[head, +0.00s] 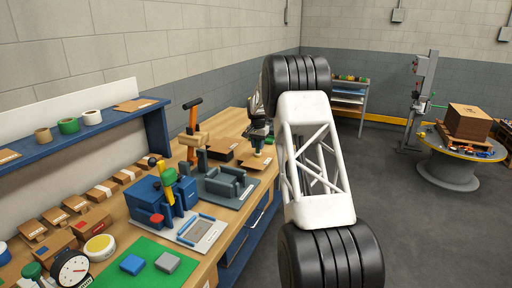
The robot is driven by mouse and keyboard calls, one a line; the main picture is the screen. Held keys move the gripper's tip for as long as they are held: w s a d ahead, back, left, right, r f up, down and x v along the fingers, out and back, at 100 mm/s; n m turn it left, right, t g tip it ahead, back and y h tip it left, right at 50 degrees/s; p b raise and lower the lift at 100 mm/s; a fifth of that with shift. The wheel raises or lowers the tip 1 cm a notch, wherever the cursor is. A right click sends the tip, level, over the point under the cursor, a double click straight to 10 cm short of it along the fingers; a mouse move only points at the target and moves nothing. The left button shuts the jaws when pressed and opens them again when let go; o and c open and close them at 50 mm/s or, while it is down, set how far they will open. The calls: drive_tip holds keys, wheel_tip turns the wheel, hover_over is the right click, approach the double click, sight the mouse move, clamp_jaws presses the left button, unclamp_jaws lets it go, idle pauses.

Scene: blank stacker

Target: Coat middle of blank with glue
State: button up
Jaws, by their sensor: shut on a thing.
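My gripper (259,134) is at the back of the workbench, small and partly hidden behind my own white arm. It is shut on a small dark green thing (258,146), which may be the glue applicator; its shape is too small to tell. Directly below is a flat brown piece (254,161), which looks like a cardboard blank. I cannot tell whether the green thing touches it. Another brown piece (216,144) lies to the left, behind a grey fixture (226,181). No glue can be made out.
A blue press (150,196) with a yellow lever stands left of the fixture. An orange-handled tool (193,125) stands behind. A green mat (130,262) with blue and grey blocks lies in front. Small boxes line the left. A round table (446,166) with a carton stands far right.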

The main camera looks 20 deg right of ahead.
drive_tip(key=shift+w+d+r, duration=0.1)
drive_tip(key=shift+w+d, duration=0.1)
drive_tip(key=shift+d, duration=0.05)
drive_tip(key=shift+s+d, duration=0.3)
drive_tip(key=shift+s, duration=0.05)
drive_tip(key=shift+s+a, duration=0.4)
drive_tip(key=shift+a, duration=0.15)
drive_tip(key=shift+s+a, duration=1.85)
drive_tip(key=shift+s, duration=0.05)
drive_tip(key=shift+w+d, duration=2.45)
drive_tip(key=shift+s+a+r, duration=0.1)
drive_tip(key=shift+r, duration=3.85)
drive_tip(key=shift+w+a, duration=0.7)
drive_tip(key=shift+f, duration=0.1)
